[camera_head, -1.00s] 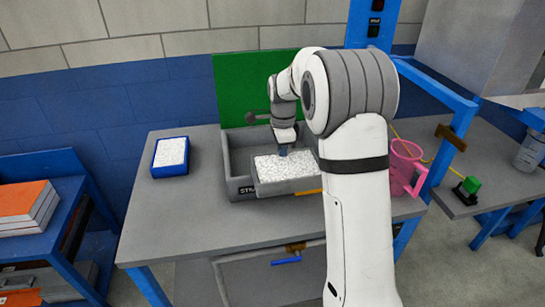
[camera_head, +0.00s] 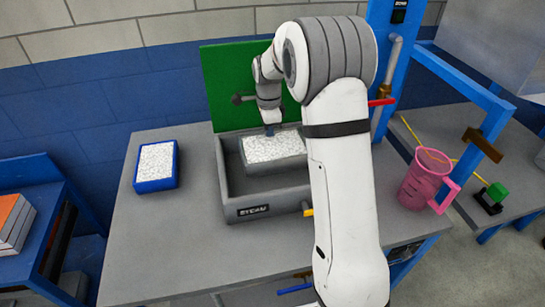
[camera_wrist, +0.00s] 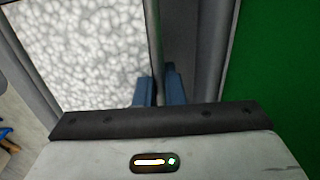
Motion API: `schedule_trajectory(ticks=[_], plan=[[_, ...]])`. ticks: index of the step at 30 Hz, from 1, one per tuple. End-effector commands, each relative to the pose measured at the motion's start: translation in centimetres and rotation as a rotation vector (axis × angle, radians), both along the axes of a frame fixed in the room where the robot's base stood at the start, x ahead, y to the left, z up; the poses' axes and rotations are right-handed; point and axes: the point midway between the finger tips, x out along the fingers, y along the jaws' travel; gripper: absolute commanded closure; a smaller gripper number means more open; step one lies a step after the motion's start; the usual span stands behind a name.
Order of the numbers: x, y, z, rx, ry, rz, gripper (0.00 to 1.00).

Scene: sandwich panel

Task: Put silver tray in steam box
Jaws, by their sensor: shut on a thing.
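The silver tray (camera_head: 248,168), grey-walled and filled with white grainy stuff, is within the outline of the grey steam box (camera_head: 263,208) in the head view, towards its back. I cannot tell whether it rests on the box floor. The box's green lid (camera_head: 225,90) stands open behind it. My gripper (camera_head: 270,131) is shut on the tray's back wall. In the wrist view the blue fingers (camera_wrist: 158,88) pinch the tray's thin wall (camera_wrist: 153,50), with the white filling (camera_wrist: 80,50) to the left and the green lid (camera_wrist: 285,70) to the right.
A blue tray (camera_head: 156,166) with white filling lies on the table left of the box. A pink jug (camera_head: 425,178) stands to the right, near a green button (camera_head: 495,193). The table (camera_head: 165,240) is clear in front of the box.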

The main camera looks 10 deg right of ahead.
Motion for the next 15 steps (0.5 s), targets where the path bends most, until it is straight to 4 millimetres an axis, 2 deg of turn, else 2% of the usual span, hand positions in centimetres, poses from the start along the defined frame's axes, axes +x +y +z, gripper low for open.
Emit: schedule_trajectory(ticks=[3, 11, 15], plan=[[0.0, -0.6, -2.1, 0.000, 0.003, -0.011, 1.00], [0.0, -1.2, -4.4, 0.000, 0.000, -0.023, 1.00], [0.0, -1.3, -6.4, 0.000, 0.003, -0.024, 1.00]])
